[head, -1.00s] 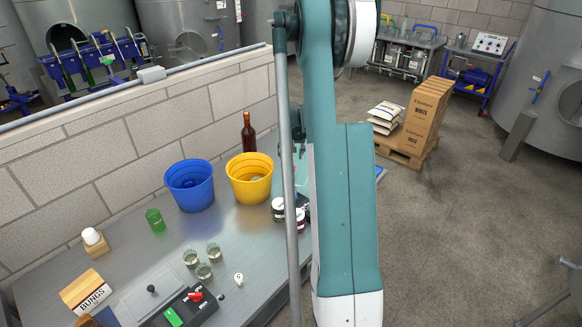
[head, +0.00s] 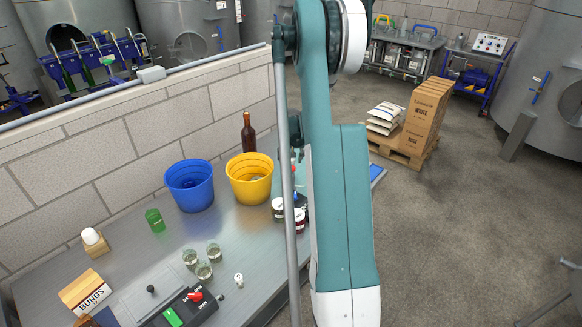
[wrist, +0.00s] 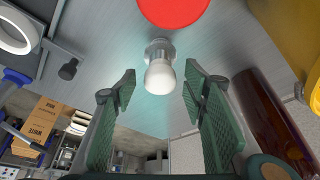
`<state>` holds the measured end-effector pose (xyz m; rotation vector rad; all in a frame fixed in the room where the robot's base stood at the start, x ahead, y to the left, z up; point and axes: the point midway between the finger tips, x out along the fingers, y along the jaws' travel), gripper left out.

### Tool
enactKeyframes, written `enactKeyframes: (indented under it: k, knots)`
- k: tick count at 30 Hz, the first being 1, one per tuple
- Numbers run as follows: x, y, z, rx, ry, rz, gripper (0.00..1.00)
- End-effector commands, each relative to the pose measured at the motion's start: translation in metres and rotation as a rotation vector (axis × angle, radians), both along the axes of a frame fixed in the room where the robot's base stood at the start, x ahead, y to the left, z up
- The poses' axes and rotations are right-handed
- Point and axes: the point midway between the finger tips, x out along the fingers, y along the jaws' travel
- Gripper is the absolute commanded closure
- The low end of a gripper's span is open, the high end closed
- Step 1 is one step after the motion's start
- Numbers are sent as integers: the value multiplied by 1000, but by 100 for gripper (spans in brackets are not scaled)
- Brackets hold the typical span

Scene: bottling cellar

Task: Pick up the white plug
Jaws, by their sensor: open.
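In the wrist view a pale plug (wrist: 160,76), with a white rounded end and a greyish collar, shows near the grey surface. My gripper (wrist: 160,90) is open, with one green finger on each side of it. The plug's white end appears between the fingertips, with gaps on both sides; I cannot tell how deep it sits between them. In the head view my arm hides this plug and most of the gripper. A small white piece (head: 239,279) also lies on the bench there, apart from the gripper.
A red disc (wrist: 173,8) lies close beyond the plug. A yellow bucket (head: 250,182) and brown bottle (head: 249,135) stand near my arm. A blue bucket (head: 190,186), several glasses (head: 204,271) and a control box (head: 190,309) stand further left.

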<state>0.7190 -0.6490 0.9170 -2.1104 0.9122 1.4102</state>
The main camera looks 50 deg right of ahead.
Motion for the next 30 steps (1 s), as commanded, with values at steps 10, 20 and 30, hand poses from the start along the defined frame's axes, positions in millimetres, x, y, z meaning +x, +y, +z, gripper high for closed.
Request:
enactKeyframes:
  k: [10, 20, 30]
  knots:
    - [0, 0, 0, 0, 0, 0, 88]
    - [0, 0, 2, 0, 0, 0, 88]
    - [0, 0, 30, 0, 0, 0, 88]
